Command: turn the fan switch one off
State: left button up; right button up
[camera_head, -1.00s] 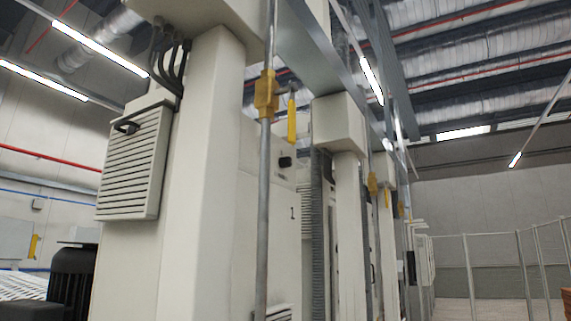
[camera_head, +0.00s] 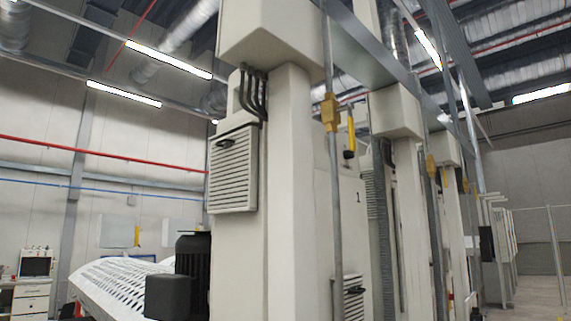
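Neither of my grippers is in view. A cream machine panel (camera_head: 351,225) marked with a "1" stands right of the large front column. A small black part (camera_head: 349,155) shows on it just below a yellow lever; I cannot tell whether this is fan switch one or how it is set. A louvred vent box (camera_head: 233,172) with a black handle-like part (camera_head: 226,142) at its top is on the column's left face, with black cables above it.
A vertical pipe (camera_head: 335,200) with a yellow valve (camera_head: 331,111) runs in front of the panel. A black motor (camera_head: 192,262) and a white perforated sheet (camera_head: 115,280) stand at lower left. A desk with a monitor (camera_head: 36,263) is far left; mesh fencing (camera_head: 535,245) is at right.

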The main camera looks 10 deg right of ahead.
aim_at(348, 155)
jog(key=i+l+u, duration=0.1)
jog(key=l+u, duration=0.6)
jog(key=u, duration=0.2)
jog(key=l+u, duration=0.4)
jog(key=k+l+u, duration=0.1)
jog(key=l+u, duration=0.2)
jog(key=u, duration=0.15)
